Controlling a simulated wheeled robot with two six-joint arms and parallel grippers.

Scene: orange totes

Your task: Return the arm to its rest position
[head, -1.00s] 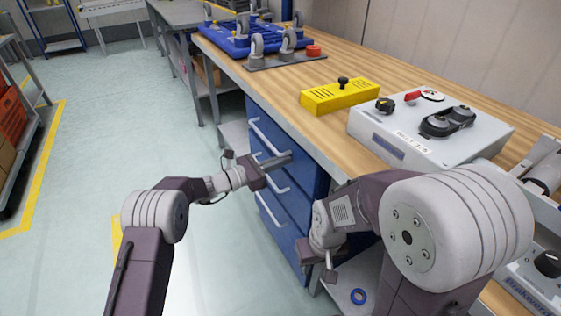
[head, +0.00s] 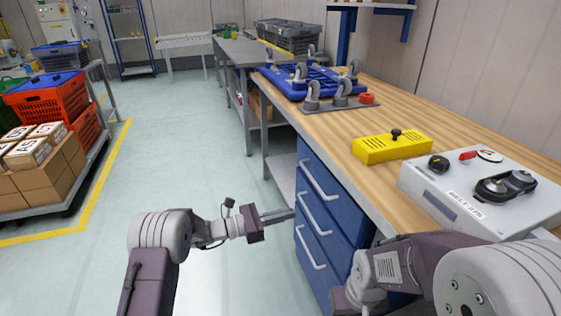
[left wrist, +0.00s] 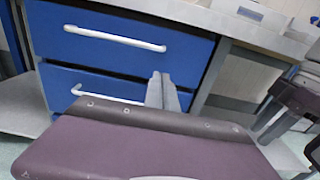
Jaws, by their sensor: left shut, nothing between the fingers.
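My left gripper (head: 278,215) is stretched forward beside the blue drawer cabinet (head: 318,262). Its two slim grey fingers are together with nothing between them. In the head view the fingertips are just left of the cabinet's front. In the left wrist view the shut fingers (left wrist: 162,92) point toward the drawer fronts (left wrist: 120,45), which have white bar handles and look closed. I cannot tell whether the fingers touch anything.
The wooden bench (head: 385,200) carries a yellow box (head: 392,149), a grey control box (head: 470,190) and a blue frame with casters (head: 310,80). A cart with orange totes (head: 40,105) and cartons stands left. The floor between is clear.

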